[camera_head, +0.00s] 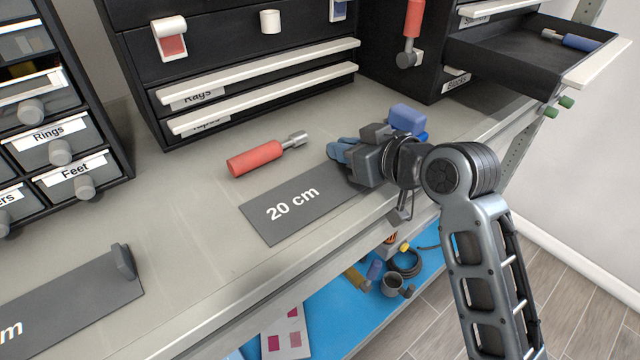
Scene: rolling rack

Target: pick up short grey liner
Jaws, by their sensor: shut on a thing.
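The short grey liner (285,205) is a flat dark grey plate marked "20 cm" in white, near the front edge of the workbench. My gripper (342,158) is at its right end and is shut on it. The gripper hides that end, so the gripped part does not show. I cannot tell whether the plate rests on the bench or is slightly raised. A second grey liner (65,308) lies at the lower left, with an upright tab at its right end; its marking is cut off by the picture edge.
A red-handled tool (262,157) lies just behind the short liner. A blue object (406,118) is behind my gripper. Drawer cabinets line the back, with an open drawer (500,62) at the right. A blue lower shelf (345,315) holds several items. Bench space between the liners is clear.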

